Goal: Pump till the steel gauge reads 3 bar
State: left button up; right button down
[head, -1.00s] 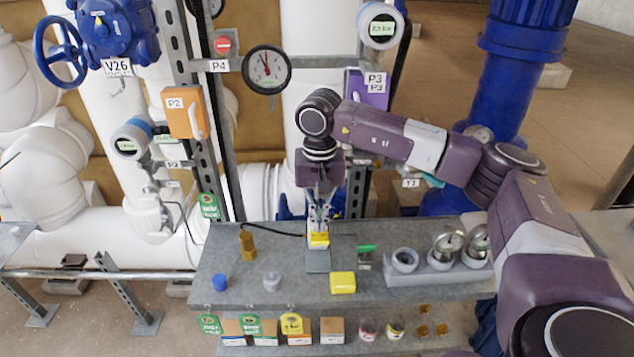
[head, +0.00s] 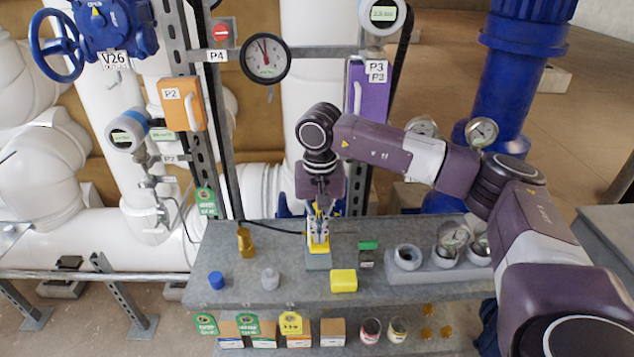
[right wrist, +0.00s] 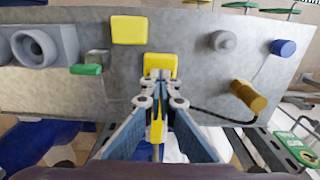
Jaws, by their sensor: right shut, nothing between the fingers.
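A small grey pump (head: 318,263) with a yellow top (head: 318,246) stands on the bench, a black hose running from it to the left. The yellow top also shows in the right wrist view (right wrist: 160,64). My right gripper (head: 318,232) points down at it, shut and empty, its tips (right wrist: 158,84) at the yellow top's edge; I cannot tell whether they touch. A steel-rimmed dial gauge (head: 481,132) shows beyond my right arm, its needle too small to read. A second pale-rimmed dial (head: 422,127) is partly hidden by that arm. My left gripper is out of view.
A black-rimmed dial (head: 265,58) and digital gauges (head: 128,130) are on the pipework. A yellow block (head: 343,281), brass fitting (head: 245,241), blue cap (head: 216,281) and grey holder (head: 432,270) with gauges are on the bench (head: 300,295).

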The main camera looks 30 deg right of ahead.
jog(key=shift+d+r+p, duration=0.1)
jog(key=shift+r+p, duration=1.4)
jog(key=shift+r, duration=0.8)
jog(key=shift+f, duration=0.1)
jog(key=shift+f+b, duration=1.95)
jog(key=shift+f, duration=0.55)
jog(key=shift+r+p, duration=1.55)
jog(key=shift+r, duration=1.05)
jog(key=shift+f, duration=0.1)
